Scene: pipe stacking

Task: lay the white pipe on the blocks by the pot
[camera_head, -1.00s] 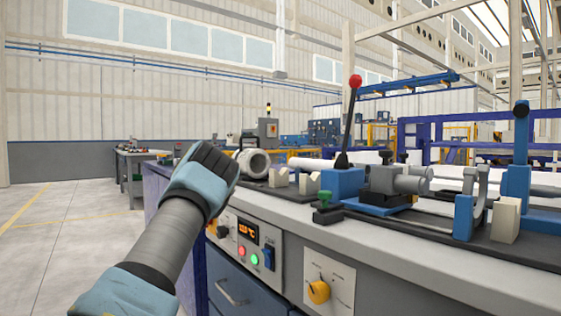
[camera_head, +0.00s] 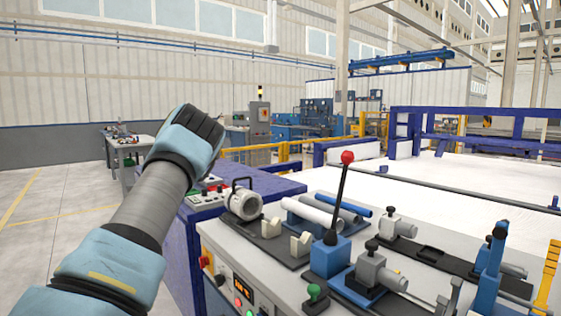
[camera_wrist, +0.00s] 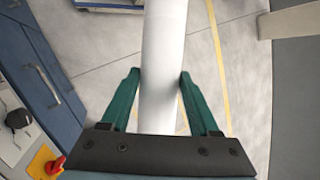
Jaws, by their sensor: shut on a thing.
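The white pipe (camera_wrist: 163,60) is between the green fingers of my gripper (camera_wrist: 160,78) in the wrist view. The fingers are shut on it, and it runs up out of the picture. In the head view my gripper's dark end (camera_head: 198,125) is raised at the left, and the held pipe is hidden there. The pot (camera_head: 243,203), a pale round vessel with a dark handle, stands on the bench. Two cream notched blocks (camera_head: 271,227) (camera_head: 302,244) stand on a dark plate to its right, with nothing on them. My gripper is up and left of them.
Another white pipe (camera_head: 313,212) and blue pipes (camera_head: 348,205) lie behind the blocks. A red-knobbed lever (camera_head: 342,190) rises from a blue base at their right. In the wrist view, floor shows below the pipe, with blue drawers (camera_wrist: 35,75) at the left.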

